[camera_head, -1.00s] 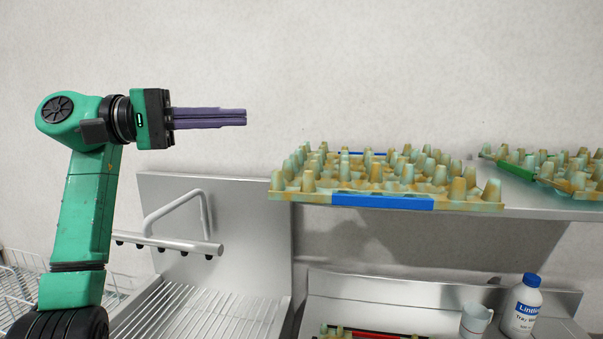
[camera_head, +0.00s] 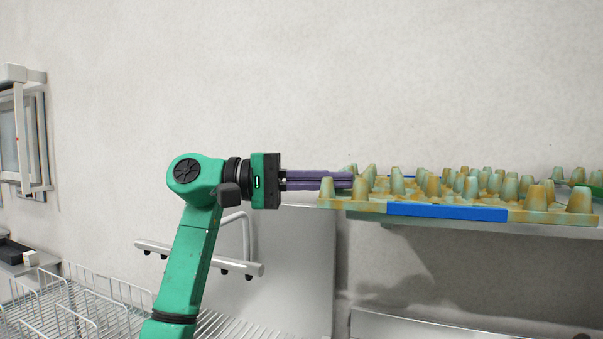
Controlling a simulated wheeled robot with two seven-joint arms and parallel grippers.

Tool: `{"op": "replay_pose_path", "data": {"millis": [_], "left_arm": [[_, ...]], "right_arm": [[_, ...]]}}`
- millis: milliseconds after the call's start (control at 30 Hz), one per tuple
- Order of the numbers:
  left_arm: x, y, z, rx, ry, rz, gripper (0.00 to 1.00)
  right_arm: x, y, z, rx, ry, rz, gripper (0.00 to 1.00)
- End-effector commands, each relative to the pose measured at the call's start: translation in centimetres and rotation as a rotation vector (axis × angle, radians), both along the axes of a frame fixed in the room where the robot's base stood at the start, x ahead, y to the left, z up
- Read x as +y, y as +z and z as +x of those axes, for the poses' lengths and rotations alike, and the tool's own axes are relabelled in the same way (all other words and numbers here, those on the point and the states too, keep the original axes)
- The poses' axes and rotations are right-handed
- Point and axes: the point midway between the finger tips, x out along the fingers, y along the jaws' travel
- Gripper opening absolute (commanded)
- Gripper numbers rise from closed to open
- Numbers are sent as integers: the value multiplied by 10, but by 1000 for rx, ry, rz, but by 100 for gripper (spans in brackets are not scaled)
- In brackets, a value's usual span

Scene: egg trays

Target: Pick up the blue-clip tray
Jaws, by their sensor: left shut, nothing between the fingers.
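The blue-clip tray (camera_head: 345,203) is an egg tray with brown and pale green cups, lying on a metal shelf. A blue clip (camera_head: 447,212) runs along its front edge, and part of another blue strip shows at its back. My left gripper (camera_head: 350,180) points right, with its purple fingers shut and empty. The fingertips overlap the tray's left end in the picture, at the height of the cups. I cannot tell whether they touch it. My right gripper is out of view.
A green-clip tray (camera_head: 590,183) is partly cut off at the right edge. Below left are a wire rack (camera_head: 85,312) and a metal rail (camera_head: 200,258) with dark knobs. A wall fixture (camera_head: 22,130) stands far left. The wall space above the shelf is clear.

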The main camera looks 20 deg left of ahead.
Motion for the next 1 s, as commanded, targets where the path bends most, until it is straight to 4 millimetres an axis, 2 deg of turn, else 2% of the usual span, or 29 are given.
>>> {"op": "replay_pose_path", "data": {"millis": [100,200,300,700,900,1000], "left_arm": [[-23,4,6,1,-3,-1,0],[-20,1,-15,-2,0,0,0],[-20,1,-26,1,0,0,0],[-20,-1,-34,2,0,0,0],[-19,-5,-59,-3,3,2,0],[-19,-2,-66,-1,1,0,0]], "right_arm": [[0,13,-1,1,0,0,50],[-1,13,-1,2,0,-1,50],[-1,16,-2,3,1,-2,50],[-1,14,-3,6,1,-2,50],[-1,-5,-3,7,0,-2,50],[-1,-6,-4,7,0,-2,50]]}}
